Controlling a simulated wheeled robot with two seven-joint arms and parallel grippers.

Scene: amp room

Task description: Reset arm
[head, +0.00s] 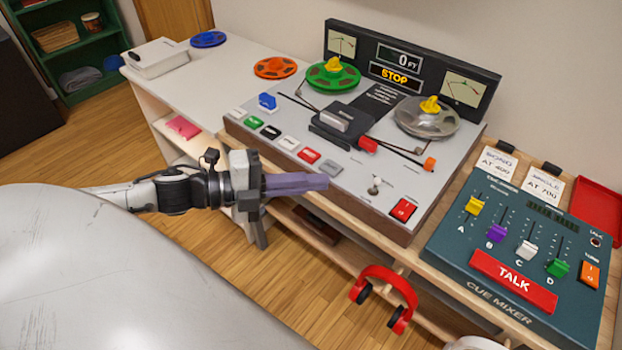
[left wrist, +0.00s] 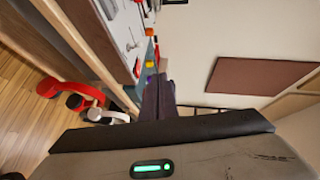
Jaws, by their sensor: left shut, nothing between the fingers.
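My left gripper (head: 318,183) comes in from the left in the head view. Its purple-grey fingers are shut together with nothing between them. They point right, in front of the tape machine's near edge. In the left wrist view the dark fingers (left wrist: 158,96) also show shut, with the bench edge to their left. My right gripper is in neither view.
The tape machine (head: 262,136) stands on a wooden bench, a green reel and a grey reel on top. A cue mixer (head: 450,255) with a red TALK bar is at right. Red headphones (head: 388,280) hang at the bench front. Floor shows below the arm.

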